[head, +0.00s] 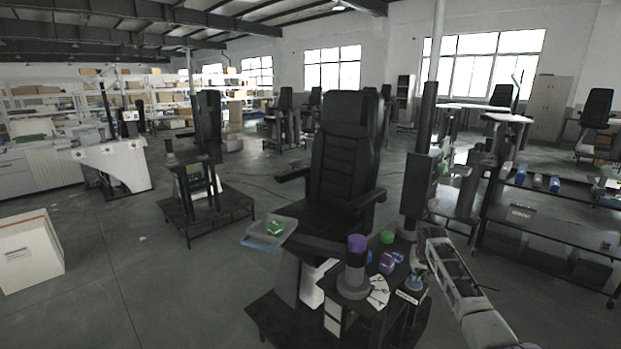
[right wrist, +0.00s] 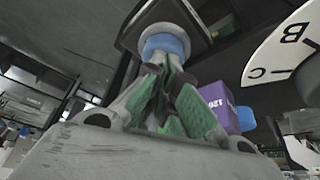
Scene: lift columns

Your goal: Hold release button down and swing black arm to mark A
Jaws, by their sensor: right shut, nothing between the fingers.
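My right gripper (head: 418,277) points down at the right side of the workstand in the head view. In the right wrist view its green-padded fingers (right wrist: 162,90) are shut with nothing between them. Their tips are close to a blue button-like part (right wrist: 165,46) in a grey collar; I cannot tell whether they touch it. A white lettered plate (head: 379,291) lies by the post. The wrist view shows B and C on this plate (right wrist: 284,45); A is not readable. My left gripper is out of view.
A purple box (head: 387,263) and a green round item (head: 387,237) sit on the stand near the post. The tray holds a green object (head: 275,228). A black chair (head: 346,150) stands close behind. Open floor lies to the left.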

